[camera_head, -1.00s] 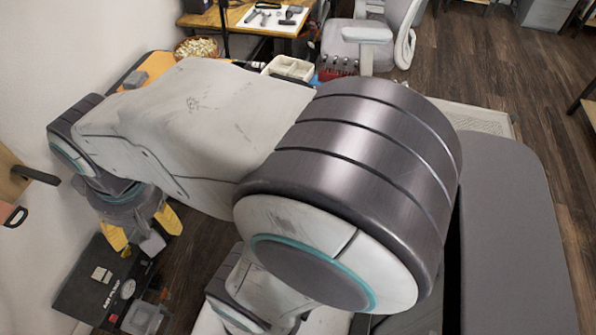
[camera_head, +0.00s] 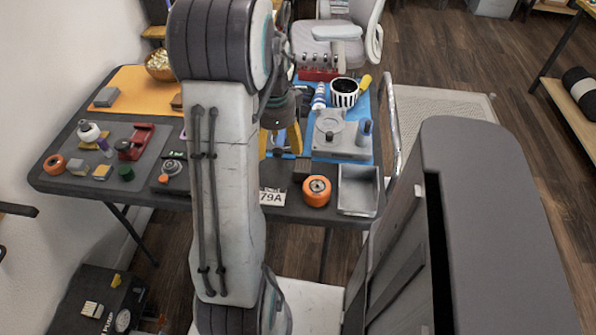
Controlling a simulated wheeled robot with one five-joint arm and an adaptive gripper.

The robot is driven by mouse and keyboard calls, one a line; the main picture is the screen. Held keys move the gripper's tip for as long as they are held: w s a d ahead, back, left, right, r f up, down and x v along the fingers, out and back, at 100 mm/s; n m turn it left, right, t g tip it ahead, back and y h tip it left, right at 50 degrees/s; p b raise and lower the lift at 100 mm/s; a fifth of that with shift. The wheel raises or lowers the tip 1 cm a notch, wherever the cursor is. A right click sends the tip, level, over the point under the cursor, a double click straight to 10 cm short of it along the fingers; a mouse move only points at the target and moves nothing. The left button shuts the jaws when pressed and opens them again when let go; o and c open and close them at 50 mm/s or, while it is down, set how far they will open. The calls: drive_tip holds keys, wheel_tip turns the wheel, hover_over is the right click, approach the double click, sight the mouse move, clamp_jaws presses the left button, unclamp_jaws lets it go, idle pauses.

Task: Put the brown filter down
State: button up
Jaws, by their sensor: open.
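My gripper (camera_head: 279,146) is over the front part of the dark table, partly hidden behind my own arm. Its two yellow fingers are apart. A small dark brown block (camera_head: 301,168), which may be the brown filter, sits on the table just in front and to the right of the fingers. I cannot tell whether it touches them. My arm hides part of the table to the left of the gripper.
An orange roll (camera_head: 316,190) and a grey tray (camera_head: 358,190) sit near the table's front edge. A grey fixture (camera_head: 340,135) stands on the blue mat (camera_head: 364,100). Small parts, including a red device (camera_head: 136,142), crowd the left side.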

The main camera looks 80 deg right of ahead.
sight(301, 164)
drive_tip(key=s+m, duration=0.1)
drive_tip(key=s+d+f+m, duration=0.1)
drive_tip(key=s, duration=0.1)
drive_tip(key=s+f+m, duration=0.1)
drive_tip(key=s, duration=0.1)
drive_tip(key=shift+d+f, duration=0.15)
drive_tip(key=shift+f, duration=0.1)
drive_tip(key=shift+s+f, duration=0.35)
drive_tip(key=shift+f, duration=0.6)
drive_tip(key=f, duration=0.3)
drive_tip(key=f+b, duration=0.1)
drive_tip(key=f, duration=0.1)
drive_tip(key=shift+w, duration=0.25)
drive_tip(key=shift+s+f, duration=0.1)
drive_tip(key=shift+f, duration=0.35)
drive_tip(key=shift+r, duration=0.1)
drive_tip(key=shift+o, duration=0.2)
drive_tip(key=shift+d, duration=0.1)
drive_tip(key=c, duration=1.2)
drive_tip(key=shift+o, duration=0.2)
drive_tip(key=shift+r, duration=0.15)
